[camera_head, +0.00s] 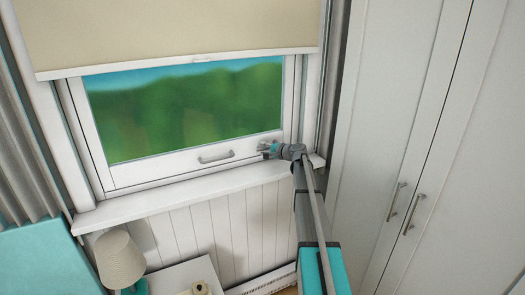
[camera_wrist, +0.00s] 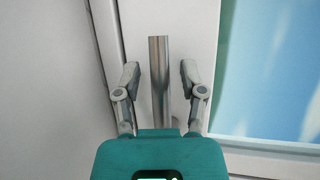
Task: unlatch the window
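My gripper (camera_head: 268,149) is at the right end of that rail, near the frame's lower right corner. In the wrist view, my gripper (camera_wrist: 159,72) is open, one finger on each side of a plain metal bar (camera_wrist: 159,60), probably the latch handle. Gaps show between the bar and both fingers. The bar's lower end is hidden behind the gripper body. In the head view my gripper hides most of the latch area.
A beige blind (camera_head: 180,30) hangs over the window's upper part. The white sill (camera_head: 160,199) is clear. A tall white wardrobe (camera_head: 385,120) stands close on the right. A lamp (camera_head: 119,260) and a small white table (camera_head: 180,277) stand below at left.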

